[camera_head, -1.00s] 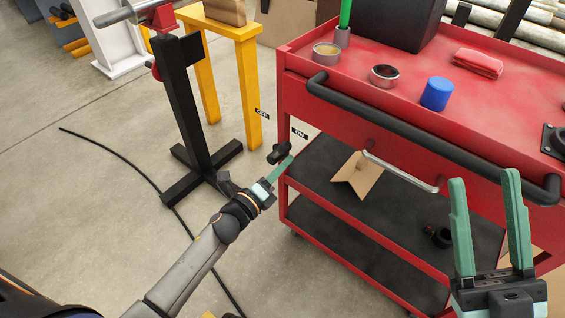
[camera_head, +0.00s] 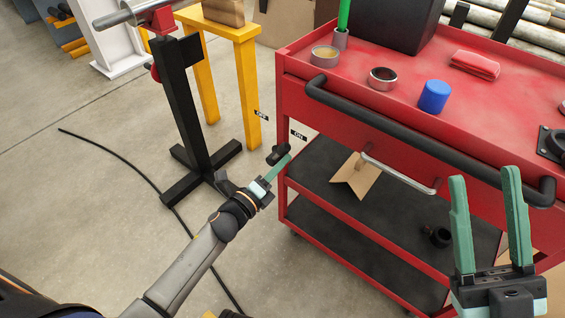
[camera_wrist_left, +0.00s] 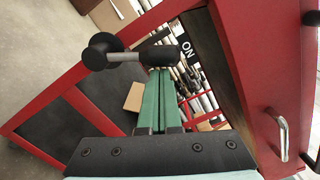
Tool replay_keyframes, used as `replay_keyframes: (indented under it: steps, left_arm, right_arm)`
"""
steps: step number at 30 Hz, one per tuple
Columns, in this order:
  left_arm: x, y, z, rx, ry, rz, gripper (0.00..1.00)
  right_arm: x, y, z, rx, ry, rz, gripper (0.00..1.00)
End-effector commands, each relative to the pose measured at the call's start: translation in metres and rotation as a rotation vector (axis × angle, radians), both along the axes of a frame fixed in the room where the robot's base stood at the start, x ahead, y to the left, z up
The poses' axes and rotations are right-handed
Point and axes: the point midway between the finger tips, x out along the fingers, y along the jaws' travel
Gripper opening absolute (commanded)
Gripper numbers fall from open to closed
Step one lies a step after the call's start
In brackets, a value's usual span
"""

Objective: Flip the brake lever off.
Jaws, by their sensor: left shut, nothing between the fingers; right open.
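The brake lever (camera_head: 278,154) is a small black lever at the near left corner of the red cart. In the left wrist view it shows a round black hub, a short metal rod and a black grip (camera_wrist_left: 158,54) that points toward the ON label (camera_wrist_left: 187,48). The OFF label (camera_head: 261,115) and the ON label (camera_head: 298,135) also show in the head view. My left gripper (camera_head: 288,159) is shut and empty, its green tips (camera_wrist_left: 160,72) right by the black grip; I cannot tell if they touch. My right gripper (camera_head: 486,178) is open and empty in front of the cart.
A black stand (camera_head: 185,110) and a yellow table (camera_head: 250,85) stand behind. A cable lies on the floor.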

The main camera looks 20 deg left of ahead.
Motion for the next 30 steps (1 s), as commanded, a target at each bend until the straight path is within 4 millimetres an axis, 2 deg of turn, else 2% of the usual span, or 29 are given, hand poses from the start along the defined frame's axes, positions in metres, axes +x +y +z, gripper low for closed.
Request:
replay_keyframes:
  steps: [8, 14, 24, 30]
  left_arm:
    - [0.002, 0.004, 0.006, -0.054, 0.019, 0.002, 0.00]
    - [0.004, 0.011, 0.013, -0.147, 0.054, 0.004, 0.00]
    - [0.012, 0.033, 0.026, -0.435, 0.160, 0.004, 0.00]
    - [0.017, 0.047, 0.028, -0.608, 0.223, 0.003, 0.00]
  right_arm:
    - [0.000, -0.001, 0.010, 0.005, -0.003, 0.002, 0.50]
    - [-0.001, -0.001, 0.024, 0.001, -0.014, -0.003, 0.50]
    - [-0.002, -0.006, 0.060, -0.024, -0.051, -0.046, 0.50]
    - [-0.002, -0.006, 0.072, -0.038, -0.060, -0.061, 0.50]
